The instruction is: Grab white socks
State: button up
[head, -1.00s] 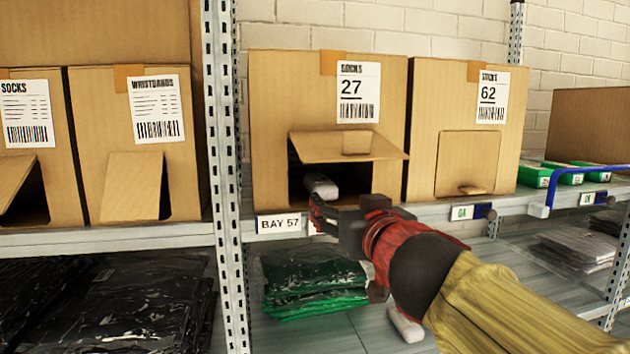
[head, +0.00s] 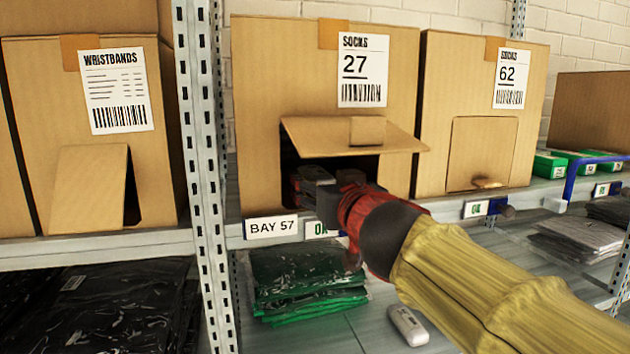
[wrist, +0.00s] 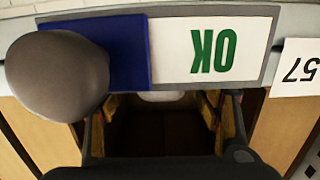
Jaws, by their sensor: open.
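The brown box labelled SOCKS 27 (head: 260,120) stands on the upper shelf, its front flap (head: 350,137) raised over a dark opening. My gripper (head: 312,177) reaches into the lower part of that opening, and its fingertips are partly in shadow. In the wrist view, my gripper (wrist: 162,108) is open, a finger on each side of the dark space. A small pale object, possibly white socks, (wrist: 162,96) shows between the fingers, mostly hidden behind the shelf label. The head view does not show it.
The SOCKS 62 box (head: 435,120) stands to the right with its flap down. A steel upright (head: 203,150) is close on the left. The shelf lip carries an OK label (wrist: 212,50). A pale item (head: 408,326) and green packs (head: 305,280) lie on the lower shelf.

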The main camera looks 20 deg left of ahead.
aim_at(316, 170)
jog(key=x, duration=0.4)
jog(key=shift+w+a+r, duration=0.15)
jog(key=shift+w+a, duration=0.15)
jog(key=shift+s+d+r, duration=0.1)
jog(key=shift+s, duration=0.05)
jog(key=shift+c, duration=0.3)
jog(key=shift+c, duration=1.2)
jog(key=c, duration=0.9)
jog(key=shift+c, duration=0.3)
